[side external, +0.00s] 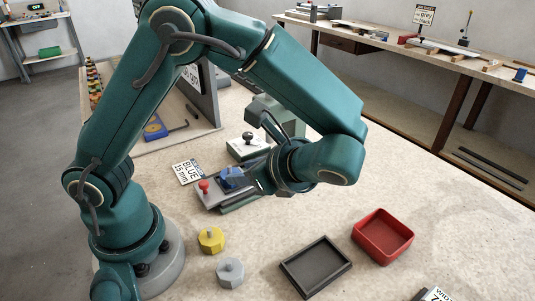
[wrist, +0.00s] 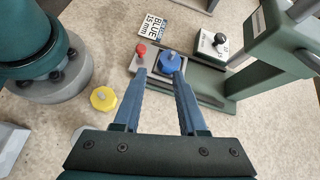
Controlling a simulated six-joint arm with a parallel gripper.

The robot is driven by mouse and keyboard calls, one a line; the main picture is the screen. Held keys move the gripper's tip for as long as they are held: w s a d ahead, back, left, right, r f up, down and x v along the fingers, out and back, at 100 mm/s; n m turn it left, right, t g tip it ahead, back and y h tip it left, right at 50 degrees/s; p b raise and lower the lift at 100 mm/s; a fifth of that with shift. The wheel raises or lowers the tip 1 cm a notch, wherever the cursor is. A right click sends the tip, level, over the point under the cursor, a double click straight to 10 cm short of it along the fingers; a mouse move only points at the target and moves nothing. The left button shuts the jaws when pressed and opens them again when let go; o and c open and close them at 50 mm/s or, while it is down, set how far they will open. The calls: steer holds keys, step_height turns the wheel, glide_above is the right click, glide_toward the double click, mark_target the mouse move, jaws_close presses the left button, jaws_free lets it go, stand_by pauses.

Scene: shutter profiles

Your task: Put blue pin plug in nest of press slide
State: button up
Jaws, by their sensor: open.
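The blue pin plug (wrist: 170,62) stands upright on the dark nest area of the press slide (wrist: 146,66), next to the slide's red knob (wrist: 141,49). Its pin points up. My gripper (wrist: 159,74) is open, with its two blue fingers spread and nothing held. The fingertips are just short of the plug, the right one close to it; I cannot tell if they touch. In the side external view the plug (side external: 232,177) is partly hidden by my gripper (side external: 246,178). How deep the plug sits in the nest cannot be seen.
The green press (wrist: 270,50) and a block with a black knob (wrist: 212,42) stand right of the slide. A yellow plug (side external: 211,239), grey plug (side external: 230,272), black tray (side external: 316,267) and red tray (side external: 383,236) are nearer the front. A "BLUE 15 mm" card (side external: 187,172) lies by the slide.

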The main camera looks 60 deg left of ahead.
steer(key=s+d+r+n+t+h, duration=0.2)
steer(key=s+r+n+t+h, duration=0.2)
steer(key=n+h, duration=0.6)
steer(key=r+n+t, duration=0.1)
steer(key=n+t, duration=0.1)
steer(key=n, duration=0.3)
steer(key=shift+s+d+r+t+h, duration=0.15)
steer(key=shift+s+r+t+h, duration=0.15)
steer(key=shift+s+r+t, duration=0.1)
